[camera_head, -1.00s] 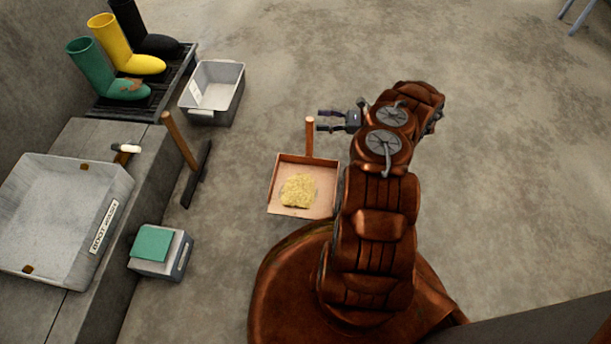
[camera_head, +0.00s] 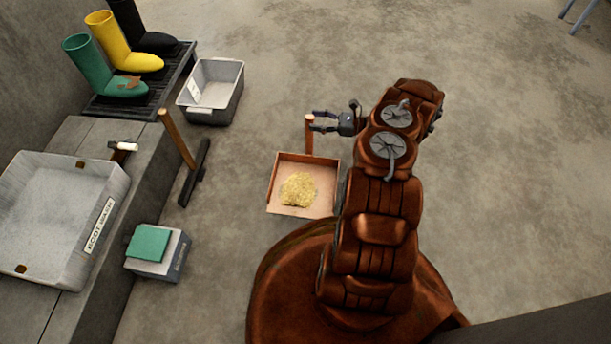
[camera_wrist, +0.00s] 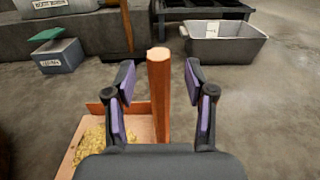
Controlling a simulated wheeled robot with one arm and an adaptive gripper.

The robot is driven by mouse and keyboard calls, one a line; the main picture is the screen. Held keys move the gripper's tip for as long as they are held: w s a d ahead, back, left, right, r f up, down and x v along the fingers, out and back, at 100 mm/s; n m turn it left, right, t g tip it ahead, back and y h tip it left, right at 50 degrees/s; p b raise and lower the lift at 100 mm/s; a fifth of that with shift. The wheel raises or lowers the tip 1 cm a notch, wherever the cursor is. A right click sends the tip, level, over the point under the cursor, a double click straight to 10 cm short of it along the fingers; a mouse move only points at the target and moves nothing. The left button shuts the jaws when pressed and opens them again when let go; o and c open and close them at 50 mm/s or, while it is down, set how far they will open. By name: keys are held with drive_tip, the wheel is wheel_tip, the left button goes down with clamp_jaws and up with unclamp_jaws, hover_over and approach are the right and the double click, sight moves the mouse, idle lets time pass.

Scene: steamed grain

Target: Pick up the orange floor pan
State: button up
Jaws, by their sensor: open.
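The orange floor pan (camera_head: 325,192) lies on the floor left of my arm, with a heap of yellow grain (camera_head: 298,189) in it. Its orange handle (camera_head: 309,136) stands up from the back edge. My gripper (camera_head: 312,122) is open at the upper part of the handle. In the wrist view, the handle (camera_wrist: 159,95) rises between the two spread fingers of my gripper (camera_wrist: 160,85), with a gap visible on each side. The pan (camera_wrist: 82,137) with its grain shows at the lower left there, partly hidden by my gripper.
A broom (camera_head: 178,140) with a wooden handle stands left of the pan. A grey bin (camera_head: 232,100), a box with a green top (camera_head: 172,262), a boot wash basin (camera_head: 45,250) and boots on a black rack (camera_head: 160,96) line the left. Floor to the right is clear.

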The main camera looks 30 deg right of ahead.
drive_tip(key=shift+b+x, duration=0.5)
drive_tip(key=shift+x, duration=0.95)
drive_tip(key=shift+c, duration=0.3)
clamp_jaws()
